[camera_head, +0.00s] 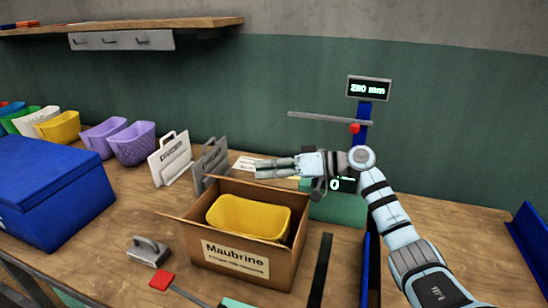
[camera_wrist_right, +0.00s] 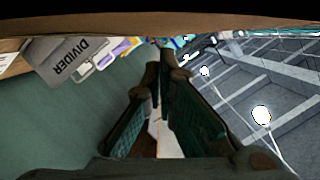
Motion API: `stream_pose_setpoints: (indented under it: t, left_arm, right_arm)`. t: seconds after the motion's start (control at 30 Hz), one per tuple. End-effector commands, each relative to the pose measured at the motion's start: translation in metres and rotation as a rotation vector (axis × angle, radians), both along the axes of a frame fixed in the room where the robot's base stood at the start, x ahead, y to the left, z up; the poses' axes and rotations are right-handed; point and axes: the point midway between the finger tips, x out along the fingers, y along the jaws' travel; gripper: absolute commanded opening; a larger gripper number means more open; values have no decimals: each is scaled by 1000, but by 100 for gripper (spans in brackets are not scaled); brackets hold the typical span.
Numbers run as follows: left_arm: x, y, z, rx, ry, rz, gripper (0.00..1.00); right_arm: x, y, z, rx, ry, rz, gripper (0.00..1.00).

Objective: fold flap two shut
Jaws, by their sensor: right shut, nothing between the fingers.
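The open cardboard box (camera_head: 240,264) labelled Maubrine stands on the workbench with a yellow bin (camera_head: 248,217) inside. A cardboard flap sticks outward at its left side (camera_head: 178,217). I cannot tell which flap is number two. My right gripper (camera_head: 262,170) is shut and empty, pointing left just above and behind the box's back edge. Its closed fingers also fill the middle of the right wrist view (camera_wrist_right: 163,72). A brown strip (camera_wrist_right: 100,25) crosses the top of that view; I cannot tell whether it is a flap. My left gripper is not in view.
A press with a 280 mm display (camera_head: 368,89) stands behind my right arm. Grey and white dividers (camera_head: 210,160) stand behind the box to the left. A blue case (camera_head: 50,190) is at far left. A grey-handled tool (camera_head: 148,251) and a red-ended tool (camera_head: 162,281) lie in front.

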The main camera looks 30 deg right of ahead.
Motion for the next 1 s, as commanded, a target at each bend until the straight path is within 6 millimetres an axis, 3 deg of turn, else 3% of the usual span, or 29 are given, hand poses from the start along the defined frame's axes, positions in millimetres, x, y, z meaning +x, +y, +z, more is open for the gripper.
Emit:
stream_pose_setpoints:
  t: [1.0]
  left_arm:
    - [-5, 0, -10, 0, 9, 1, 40]
  right_arm:
    - [-2, 7, -8, -67, -60, 0, 0]
